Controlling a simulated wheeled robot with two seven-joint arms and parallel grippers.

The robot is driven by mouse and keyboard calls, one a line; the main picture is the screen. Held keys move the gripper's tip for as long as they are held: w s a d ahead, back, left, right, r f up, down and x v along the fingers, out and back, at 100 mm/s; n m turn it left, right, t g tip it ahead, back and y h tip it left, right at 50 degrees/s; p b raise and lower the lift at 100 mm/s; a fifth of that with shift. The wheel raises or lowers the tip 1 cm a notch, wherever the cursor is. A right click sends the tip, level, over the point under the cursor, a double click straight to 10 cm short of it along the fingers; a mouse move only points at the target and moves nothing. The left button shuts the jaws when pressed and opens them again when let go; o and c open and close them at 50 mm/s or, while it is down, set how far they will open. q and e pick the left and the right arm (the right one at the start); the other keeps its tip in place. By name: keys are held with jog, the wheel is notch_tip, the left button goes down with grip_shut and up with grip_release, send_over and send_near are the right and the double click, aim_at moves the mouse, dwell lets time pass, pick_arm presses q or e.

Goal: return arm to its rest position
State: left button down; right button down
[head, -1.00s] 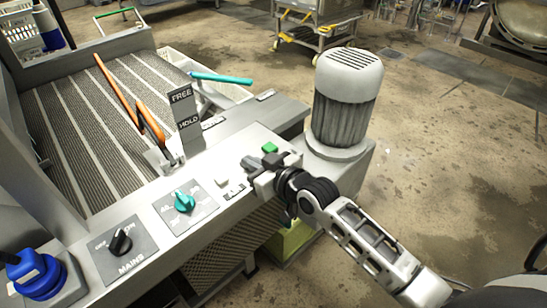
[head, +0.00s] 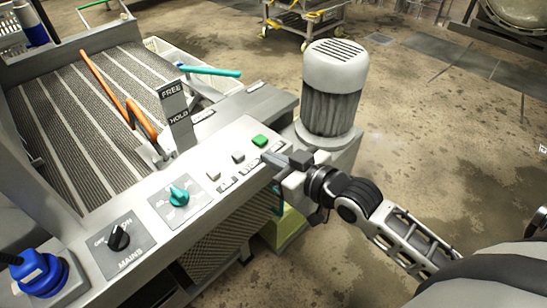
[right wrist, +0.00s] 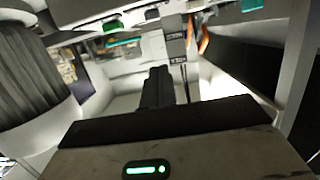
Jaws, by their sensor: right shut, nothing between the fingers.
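My right gripper (head: 272,158) is shut and empty. In the head view it is at the front edge of the grey control panel (head: 140,205), just right of and below the green button (head: 259,140). Whether it touches the panel edge I cannot tell. Its shut fingers (right wrist: 157,88) show dark in the right wrist view, with the panel's underside and buttons beyond, the green button (right wrist: 112,26) among them. My right arm reaches in from the lower right. My left gripper is not in view.
The panel carries a teal knob (head: 179,195), a black MAINS knob (head: 118,238) and a FREE/HOLD plate (head: 175,115) by an orange lever (head: 141,118). A motor (head: 333,90) stands right of the panel. A blue plug (head: 38,272) is at lower left. Open floor (head: 440,130) lies to the right.

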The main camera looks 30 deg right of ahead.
dwell(0.5)
jog(key=s+a+f+g+h, duration=0.1)
jog(key=s+a+f+g, duration=0.1)
jog(key=s+f, duration=0.5)
jog(key=s+a+f+m+g+h, duration=0.1)
jog(key=s+a+f+g, duration=0.1)
jog(key=s+f, duration=0.5)
jog(key=shift+a+f, duration=0.45)
jog(key=shift+f, duration=0.5)
